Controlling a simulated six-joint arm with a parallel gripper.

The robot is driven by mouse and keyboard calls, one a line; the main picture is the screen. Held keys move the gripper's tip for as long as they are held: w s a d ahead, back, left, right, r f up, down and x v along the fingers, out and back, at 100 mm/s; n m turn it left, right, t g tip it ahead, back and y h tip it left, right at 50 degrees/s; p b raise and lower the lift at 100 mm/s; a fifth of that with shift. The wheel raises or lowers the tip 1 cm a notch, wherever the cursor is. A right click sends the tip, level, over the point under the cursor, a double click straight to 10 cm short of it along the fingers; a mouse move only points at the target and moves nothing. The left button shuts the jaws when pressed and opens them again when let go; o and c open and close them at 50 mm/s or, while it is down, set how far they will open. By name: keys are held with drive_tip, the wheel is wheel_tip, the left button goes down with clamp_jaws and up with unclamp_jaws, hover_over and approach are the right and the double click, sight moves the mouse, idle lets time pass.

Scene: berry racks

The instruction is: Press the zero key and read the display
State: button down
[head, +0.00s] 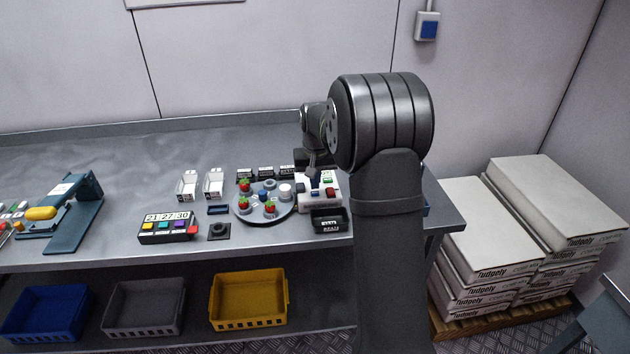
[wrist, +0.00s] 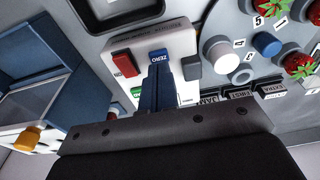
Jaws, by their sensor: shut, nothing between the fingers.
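The blue key marked ZERO (wrist: 159,55) sits on a white panel (wrist: 182,38) between a red key (wrist: 124,64) and a grey key (wrist: 191,68). My gripper (wrist: 158,70) is shut and empty, with its fingertips at the near edge of the ZERO key. I cannot tell whether they touch or press it. In the head view the white unit (head: 331,204) stands at the right of the bench, with my gripper (head: 314,183) over it. I cannot make out a readable display on this unit in either view; my fingers hide part of the panel.
A round plate (head: 240,211) with strawberries and weights stands left of the unit. A black tray (head: 328,226) is in front of it. A black box (head: 150,237) with coloured keys shows 21 27 30. Bare bench (head: 110,225) lies farther left.

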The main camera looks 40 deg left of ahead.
drive_tip(key=shift+f, duration=0.9)
idle(0.5)
wheel_tip(320, 180, up, 8)
idle(1.1)
drive_tip(key=s+d+r+m+g+h, duration=0.1)
drive_tip(key=s+d+r+m, duration=1.1)
drive_tip(key=s+d+m, duration=0.4)
drive_tip(key=shift+d+r+m, duration=0.2)
drive_tip(key=shift+r+m, duration=0.05)
drive_tip(key=shift+m, duration=0.75)
